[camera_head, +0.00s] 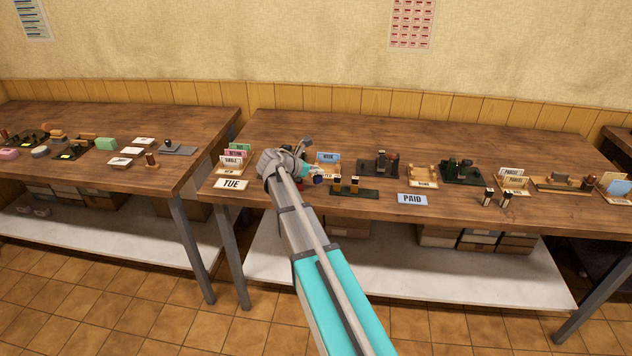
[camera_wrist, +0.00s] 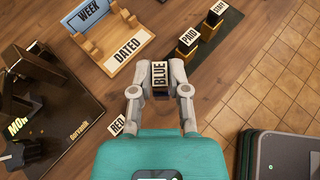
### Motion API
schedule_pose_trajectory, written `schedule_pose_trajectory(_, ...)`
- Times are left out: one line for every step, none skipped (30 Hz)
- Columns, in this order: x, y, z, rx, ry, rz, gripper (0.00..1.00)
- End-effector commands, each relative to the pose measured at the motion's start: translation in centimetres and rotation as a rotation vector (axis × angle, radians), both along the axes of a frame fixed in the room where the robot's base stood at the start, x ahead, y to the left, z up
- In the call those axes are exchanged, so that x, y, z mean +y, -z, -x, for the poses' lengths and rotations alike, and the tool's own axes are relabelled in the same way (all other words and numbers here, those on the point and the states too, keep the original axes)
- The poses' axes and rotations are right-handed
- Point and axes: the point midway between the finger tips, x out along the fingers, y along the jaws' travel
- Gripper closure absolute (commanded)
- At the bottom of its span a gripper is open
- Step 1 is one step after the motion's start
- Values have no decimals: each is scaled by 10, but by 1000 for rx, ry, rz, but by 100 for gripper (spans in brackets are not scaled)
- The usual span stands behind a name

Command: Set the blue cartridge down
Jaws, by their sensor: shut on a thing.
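In the wrist view the blue cartridge (camera_wrist: 159,74), a dark block with a white top label reading BLUE, sits between the fingertips of my gripper (camera_wrist: 159,88). My gripper is shut on it. It is over the wooden table, beside the wooden tray marked DATED (camera_wrist: 131,48). I cannot tell how far its underside is from the table top. In the head view my gripper (camera_head: 315,176) is small over the middle table's left part, and my arm hides some of the area around it.
A label reading RED (camera_wrist: 117,125) shows left of my gripper, next to a black press (camera_wrist: 50,110). A dark green rack (camera_wrist: 224,38) with PAID and another stamp stands at the upper right. Bare wood shows between tray and rack. The table's edge and tiled floor lie right.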

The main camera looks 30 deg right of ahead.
Motion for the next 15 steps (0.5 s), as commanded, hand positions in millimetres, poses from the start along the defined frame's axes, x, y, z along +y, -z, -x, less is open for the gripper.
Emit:
schedule_pose_trajectory(0,0,0,0,0,0,100)
schedule_pose_trajectory(0,0,0,0,0,0,100)
schedule_pose_trajectory(0,0,0,0,0,0,100)
schedule_pose_trajectory(0,0,0,0,0,0,100)
schedule_pose_trajectory(0,1,0,0,0,0,100)
schedule_pose_trajectory(-1,2,0,0,0,0,100)
schedule_pose_trajectory(-1,3,-1,0,0,0,100)
schedule_pose_trajectory(-2,4,-1,0,0,0,100)
schedule_pose_trajectory(-3,6,-2,0,0,0,100)
schedule_pose_trajectory(-4,8,-2,0,0,0,100)
schedule_pose_trajectory(-6,11,-3,0,0,0,100)
schedule_pose_trajectory(-8,14,-4,0,0,0,100)
schedule_pose_trajectory(-8,17,-4,0,0,0,100)
schedule_pose_trajectory(-7,19,-4,0,-1,0,100)
schedule_pose_trajectory(-7,23,-3,0,-1,0,100)
